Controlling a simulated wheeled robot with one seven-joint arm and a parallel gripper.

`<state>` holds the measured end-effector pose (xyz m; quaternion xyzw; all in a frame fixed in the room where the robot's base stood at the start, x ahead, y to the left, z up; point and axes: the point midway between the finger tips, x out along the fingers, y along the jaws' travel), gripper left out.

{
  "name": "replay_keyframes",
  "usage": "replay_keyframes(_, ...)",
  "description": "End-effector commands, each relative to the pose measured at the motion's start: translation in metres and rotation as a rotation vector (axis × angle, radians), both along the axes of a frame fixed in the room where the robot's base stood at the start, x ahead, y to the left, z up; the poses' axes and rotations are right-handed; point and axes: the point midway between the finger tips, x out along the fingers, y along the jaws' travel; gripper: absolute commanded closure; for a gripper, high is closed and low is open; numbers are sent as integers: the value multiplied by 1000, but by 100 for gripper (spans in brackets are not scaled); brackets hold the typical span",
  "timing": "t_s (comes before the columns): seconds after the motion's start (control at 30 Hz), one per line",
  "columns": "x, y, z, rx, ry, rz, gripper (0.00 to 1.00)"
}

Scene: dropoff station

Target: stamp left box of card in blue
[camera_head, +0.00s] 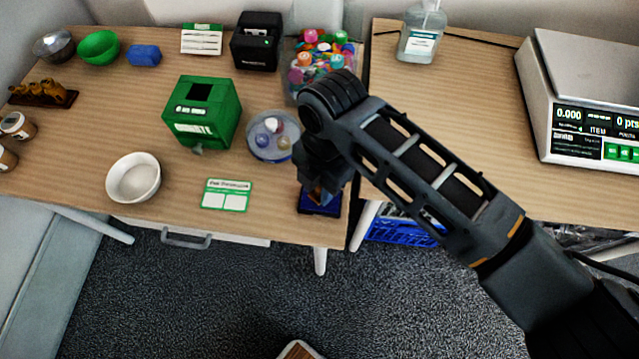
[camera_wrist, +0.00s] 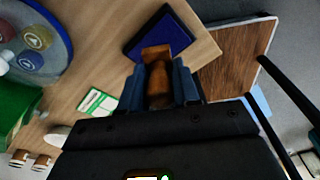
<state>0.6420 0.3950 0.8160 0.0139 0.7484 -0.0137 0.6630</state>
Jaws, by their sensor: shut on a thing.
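The card (camera_head: 226,195), white with a green border and two blank boxes side by side, lies flat near the table's front edge. It also shows in the wrist view (camera_wrist: 97,103). My gripper (camera_wrist: 158,88) is shut on a brown wooden stamp (camera_wrist: 158,62). In the head view my gripper (camera_head: 322,182) is to the right of the card, over the dark blue ink pad (camera_head: 320,209) at the table's front right corner. The pad lies at the stamp's far end in the wrist view (camera_wrist: 150,30). I cannot tell whether the stamp touches it.
A round clear tray (camera_head: 258,152) with several round pieces stands behind the card. A green box (camera_head: 203,112) and a white bowl (camera_head: 134,178) are to the left. A bin of colourful items (camera_head: 322,62) is at the back. The table around the card is clear.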

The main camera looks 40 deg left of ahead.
Motion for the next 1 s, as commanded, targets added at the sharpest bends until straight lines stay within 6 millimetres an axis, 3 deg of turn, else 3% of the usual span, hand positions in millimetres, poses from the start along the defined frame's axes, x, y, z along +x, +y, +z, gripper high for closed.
replay_keyframes(0.53,0,0,43,1,0,0,88)
replay_keyframes(1.0,8,-8,44,1,1,-65,88)
